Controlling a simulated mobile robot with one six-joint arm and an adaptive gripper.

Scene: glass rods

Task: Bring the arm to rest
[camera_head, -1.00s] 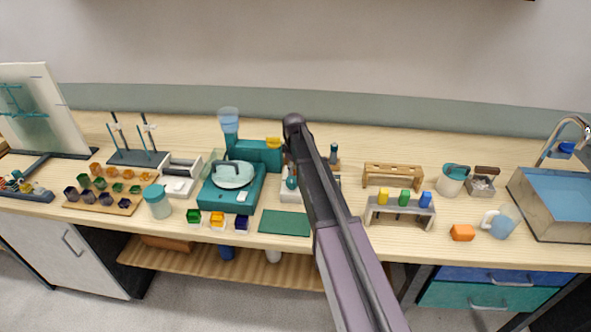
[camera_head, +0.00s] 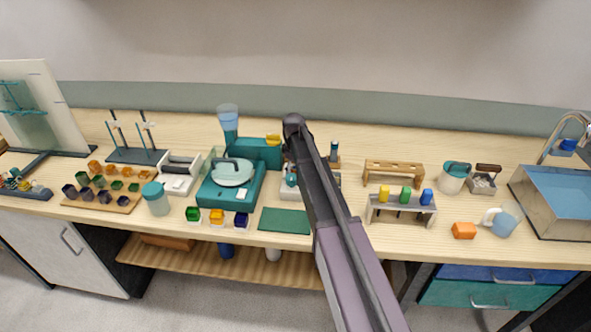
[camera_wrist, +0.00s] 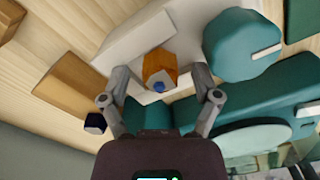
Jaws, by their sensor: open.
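My arm (camera_head: 345,235) reaches from the lower right up over the bench, with its dark upper end in front of the equipment at the back. My gripper does not show in the head view. In the wrist view my gripper (camera_wrist: 160,82) is open, with its two grey fingers spread apart. An orange-brown block with a blue round spot (camera_wrist: 159,70) shows between and beyond the fingers. I cannot tell how far below it is, and nothing appears held.
A teal machine with a round pan (camera_head: 232,190) stands left of my arm. A green mat (camera_head: 285,220) lies at the front. A wooden rack (camera_head: 393,172), a grey rack with coloured blocks (camera_head: 400,212) and a sink (camera_head: 560,200) are to the right.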

